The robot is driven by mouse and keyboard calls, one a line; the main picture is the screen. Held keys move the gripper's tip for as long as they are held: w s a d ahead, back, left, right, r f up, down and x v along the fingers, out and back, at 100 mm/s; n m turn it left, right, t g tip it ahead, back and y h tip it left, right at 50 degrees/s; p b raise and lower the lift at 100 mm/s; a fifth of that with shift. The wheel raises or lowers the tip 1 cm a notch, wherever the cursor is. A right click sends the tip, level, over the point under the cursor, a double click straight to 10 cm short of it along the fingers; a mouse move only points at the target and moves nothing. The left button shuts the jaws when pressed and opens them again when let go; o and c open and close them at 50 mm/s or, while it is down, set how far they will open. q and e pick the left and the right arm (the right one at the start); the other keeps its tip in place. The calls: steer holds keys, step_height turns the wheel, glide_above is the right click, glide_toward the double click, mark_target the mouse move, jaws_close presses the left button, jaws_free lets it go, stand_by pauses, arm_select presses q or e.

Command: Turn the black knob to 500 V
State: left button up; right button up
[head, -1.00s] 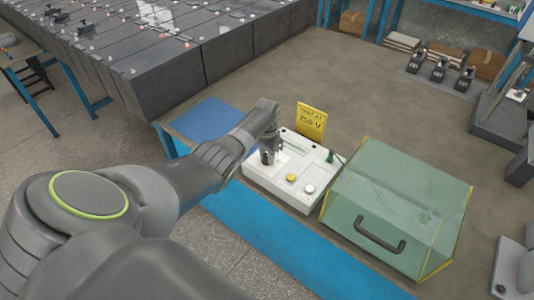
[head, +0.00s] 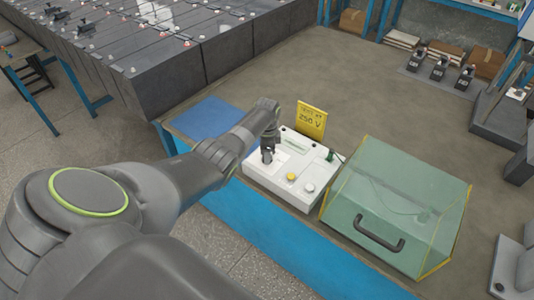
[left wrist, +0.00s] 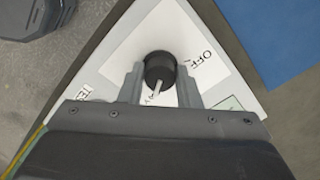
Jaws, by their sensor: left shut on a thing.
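The black knob (left wrist: 160,66) sits on the white test box (head: 262,178), on a white label plate. In the left wrist view its white pointer line points down and slightly left, away from the word OFF at the upper right. Some print by the pointer is partly hidden and unreadable. My left gripper (head: 267,156) is over the left part of the box. Its two fingers, seen in the left wrist view (left wrist: 160,78), are shut on the knob from both sides. A yellow card (head: 311,121) behind the box reads 250 V. My right gripper is not in view.
A yellow button (head: 291,176) and a pale button (head: 309,187) are on the box's front. A clear green-tinted cover with a black handle (head: 379,239) stands to the right. A blue mat (head: 205,117) lies to the left. Battery rows (head: 160,65) stand behind left.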

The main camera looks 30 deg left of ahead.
arm_select(q)
steer(key=shift+w+r, duration=0.1)
stand_by(0.3)
steer(key=o, duration=1)
steer(key=shift+c, duration=0.2)
step_height(320, 180, up, 17)
steer(key=shift+r, duration=0.15)
